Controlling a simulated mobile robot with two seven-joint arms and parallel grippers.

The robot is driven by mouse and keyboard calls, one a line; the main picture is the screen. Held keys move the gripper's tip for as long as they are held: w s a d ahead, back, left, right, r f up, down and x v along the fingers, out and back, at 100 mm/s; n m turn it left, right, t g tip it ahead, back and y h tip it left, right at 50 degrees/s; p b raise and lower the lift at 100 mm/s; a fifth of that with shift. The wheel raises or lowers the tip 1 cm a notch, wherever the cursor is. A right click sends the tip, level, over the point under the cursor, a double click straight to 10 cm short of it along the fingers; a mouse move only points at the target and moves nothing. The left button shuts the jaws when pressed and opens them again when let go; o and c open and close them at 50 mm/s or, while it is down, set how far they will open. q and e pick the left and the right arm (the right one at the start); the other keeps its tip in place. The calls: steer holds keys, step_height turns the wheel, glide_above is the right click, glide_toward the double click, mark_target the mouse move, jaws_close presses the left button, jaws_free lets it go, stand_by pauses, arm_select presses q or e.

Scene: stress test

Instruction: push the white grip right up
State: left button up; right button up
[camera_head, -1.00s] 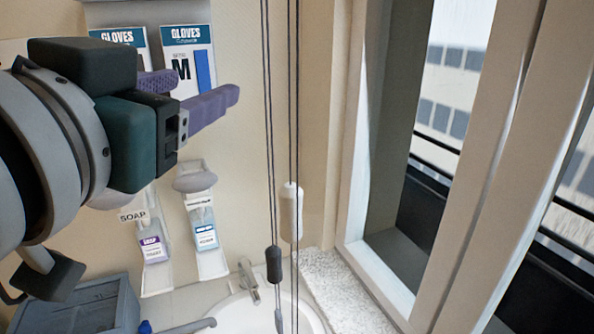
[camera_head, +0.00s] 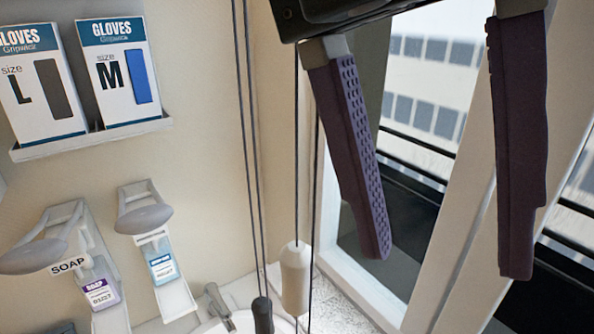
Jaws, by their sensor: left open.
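The white grip (camera_head: 295,278) hangs upright on a dark cord, low in the middle of the view. A black grip (camera_head: 262,315) hangs on the neighbouring cords, lower and a little to the left. My left gripper (camera_head: 447,262) is at the upper right, its two purple fingers pointing down and spread wide apart with nothing between them. Its left finger is to the right of the cords and higher in the picture than the white grip. The gripper is apart from the white grip. My right gripper is not in view.
A window frame (camera_head: 330,235) stands behind the gripper. Glove boxes (camera_head: 122,75) sit on a wall shelf (camera_head: 95,137) at the left, above two soap dispensers (camera_head: 150,219). A tap (camera_head: 218,303) and basin are below.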

mark_target(298, 246)
arm_select(q)
steer(key=w+a+y, duration=0.1)
steer(key=a, duration=0.1)
steer(key=w+a+t+y, duration=0.1)
steer(key=w+a, duration=0.1)
steer(key=w+a+n+t+y, duration=0.1)
steer(key=a, duration=0.1)
steer(key=shift+w+y, duration=0.3)
steer(key=shift+w, duration=0.1)
step_height(298, 246, down, 9)
steer(key=b, duration=0.4)
steer(key=shift+s+d+f, duration=0.1)
steer(key=shift+f, duration=0.05)
jaws_close()
stand_by(0.5)
